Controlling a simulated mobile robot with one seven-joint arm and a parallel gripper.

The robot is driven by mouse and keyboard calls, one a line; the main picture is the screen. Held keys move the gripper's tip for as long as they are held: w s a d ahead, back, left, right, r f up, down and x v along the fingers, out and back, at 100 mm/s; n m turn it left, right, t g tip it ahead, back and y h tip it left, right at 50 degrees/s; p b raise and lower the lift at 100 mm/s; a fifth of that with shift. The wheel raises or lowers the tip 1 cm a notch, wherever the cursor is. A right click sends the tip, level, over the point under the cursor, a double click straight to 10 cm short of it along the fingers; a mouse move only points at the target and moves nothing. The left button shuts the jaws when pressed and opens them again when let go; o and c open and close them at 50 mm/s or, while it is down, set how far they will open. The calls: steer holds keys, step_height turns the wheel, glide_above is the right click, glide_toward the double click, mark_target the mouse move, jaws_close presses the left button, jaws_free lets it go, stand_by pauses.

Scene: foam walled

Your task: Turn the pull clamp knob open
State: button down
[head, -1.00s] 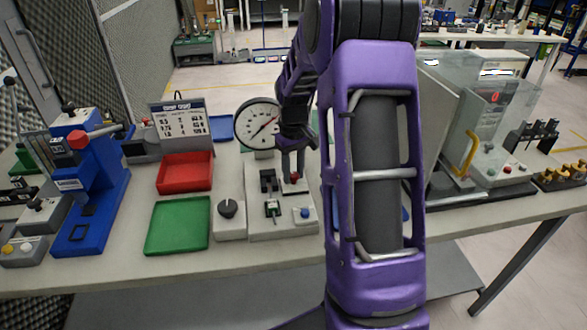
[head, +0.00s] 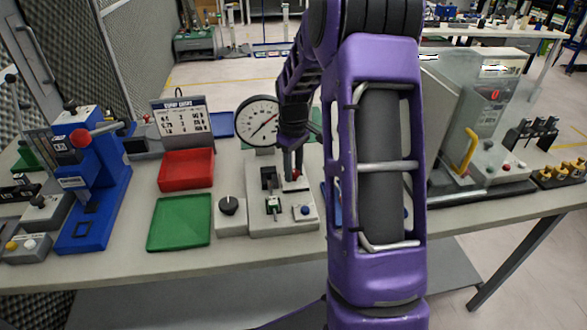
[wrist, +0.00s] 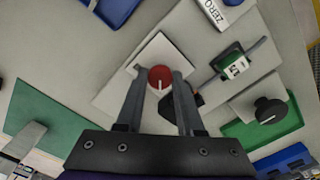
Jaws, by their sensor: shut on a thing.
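The red knob (wrist: 158,74), a round cap with a white line on top, sits on a pale square plate of the grey test fixture (head: 257,224). In the wrist view my gripper (wrist: 161,84) has one finger on each side of it and is shut on it. The line on the knob runs roughly along the fingers. In the head view the knob (head: 296,174) is partly hidden by my gripper (head: 292,166). No lettering that names the knob is readable.
A round dial gauge (head: 258,121) stands just behind the fixture. A black knob (head: 229,205) on a small grey box is left of it, and a blue button (head: 305,210) is at its front right. Red (head: 187,184) and green trays (head: 180,240) lie further left.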

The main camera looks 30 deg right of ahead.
mark_target(294, 171)
steer(key=c, duration=0.5)
jaws_free()
steer(key=shift+r, duration=0.1)
step_height(294, 171, up, 17)
steer(key=shift+r+p, duration=0.15)
steer(key=shift+p, duration=0.6)
